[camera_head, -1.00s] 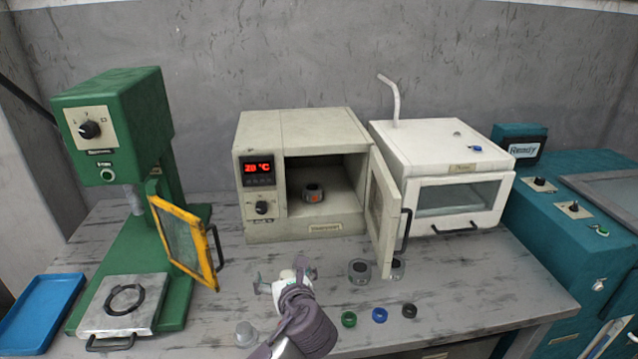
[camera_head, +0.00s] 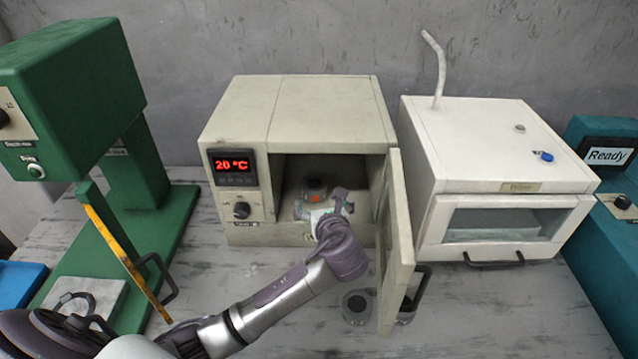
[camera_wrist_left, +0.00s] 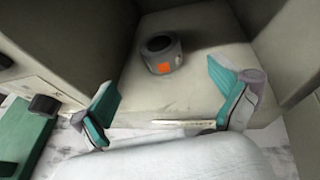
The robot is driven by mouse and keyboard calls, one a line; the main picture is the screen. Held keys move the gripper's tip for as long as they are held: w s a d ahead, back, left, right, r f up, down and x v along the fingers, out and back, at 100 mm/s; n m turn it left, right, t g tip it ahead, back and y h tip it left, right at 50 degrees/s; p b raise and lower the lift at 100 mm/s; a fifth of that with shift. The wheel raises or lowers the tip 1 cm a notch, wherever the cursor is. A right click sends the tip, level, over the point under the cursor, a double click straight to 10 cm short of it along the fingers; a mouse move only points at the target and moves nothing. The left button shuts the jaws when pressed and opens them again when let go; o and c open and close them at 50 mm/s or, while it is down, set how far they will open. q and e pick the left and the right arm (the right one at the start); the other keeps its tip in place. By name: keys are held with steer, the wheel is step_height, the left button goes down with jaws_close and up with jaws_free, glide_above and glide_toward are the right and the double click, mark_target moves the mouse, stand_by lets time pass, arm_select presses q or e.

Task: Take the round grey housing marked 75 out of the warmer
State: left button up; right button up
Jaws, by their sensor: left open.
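The round grey housing (camera_head: 315,187) stands on the floor of the open warmer (camera_head: 300,118). An orange patch shows on its front; I cannot read a number on it. In the left wrist view the housing (camera_wrist_left: 160,50) stands beyond the fingertips, apart from them. My left gripper (camera_head: 324,207) is at the warmer's mouth, in front of the housing. In the left wrist view the left gripper (camera_wrist_left: 172,82) is open and empty, with its teal finger pads spread wide. The lower front of the housing is partly hidden by the gripper in the head view. My right gripper is not in view.
The warmer's door (camera_head: 397,245) stands open on the right side of its mouth. A white oven (camera_head: 500,190) is to the right. A green press (camera_head: 75,100) with a yellow-framed guard (camera_head: 125,262) is to the left. A grey part (camera_head: 357,306) lies on the bench near the door.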

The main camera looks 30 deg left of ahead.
mark_target(316, 192)
arm_select(q)
steer(key=x, duration=0.3)
steer(key=shift+a, duration=0.3)
steer(key=x, duration=0.3)
steer(key=shift+w+d+f, duration=0.1)
steer(key=shift+w, duration=0.05)
steer(key=shift+w+f, duration=0.1)
steer(key=shift+w, duration=0.05)
steer(key=shift+w+a+f, duration=0.15)
steer(key=shift+w+a, duration=0.15)
steer(key=x, duration=0.4)
steer(key=shift+d+f, duration=0.1)
steer(key=shift+f, duration=0.15)
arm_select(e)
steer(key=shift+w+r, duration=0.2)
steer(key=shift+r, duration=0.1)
